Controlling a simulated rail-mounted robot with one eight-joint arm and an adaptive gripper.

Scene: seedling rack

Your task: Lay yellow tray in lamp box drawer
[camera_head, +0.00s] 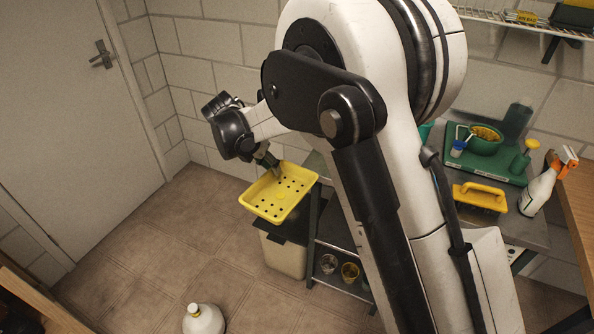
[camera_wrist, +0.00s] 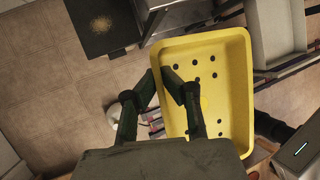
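The yellow tray (camera_head: 264,211) is shallow, with a raised rim and several dark holes in its floor. It hangs in the air left of the metal table and tilts slightly. My gripper (camera_head: 276,172) is at its far rim. In the wrist view, the fingers of my gripper (camera_wrist: 158,79) straddle the left wall of the yellow tray (camera_wrist: 240,80) and look closed on it. A pale grey open box or drawer (camera_wrist: 275,35) shows beyond the tray at upper right; I cannot tell whether it is the lamp box drawer. My arm hides much of the table in the head view.
A beige bin (camera_head: 283,255) with a dark top stands below the tray. The metal table (camera_head: 528,233) holds a green tray (camera_head: 480,166), a yellow-handled float (camera_head: 480,198) and a spray bottle (camera_head: 540,188). A white jug (camera_head: 203,320) stands on the floor. Open floor lies left.

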